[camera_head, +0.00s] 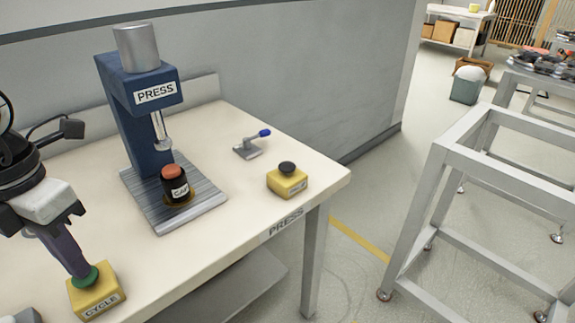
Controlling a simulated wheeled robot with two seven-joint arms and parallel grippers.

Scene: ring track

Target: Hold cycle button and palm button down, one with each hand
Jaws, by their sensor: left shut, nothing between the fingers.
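The cycle button (98,297) is a yellow box labelled CYCLE with a green top, at the near left of the table. My left gripper (84,272) is shut, pointing down, with its fingertips at the green top; they look to be touching it, but I cannot tell whether it is pressed down. The palm button (288,181) is a yellow box with a dark round top, near the table's right corner. Nothing touches it. My right gripper is out of view.
A blue press (140,110) stands at the table's back, with a dark, red-topped part (175,184) on its ridged plate. A blue-handled lever (252,144) stands behind the palm button. A grey metal frame (440,200) stands to the right, across open floor.

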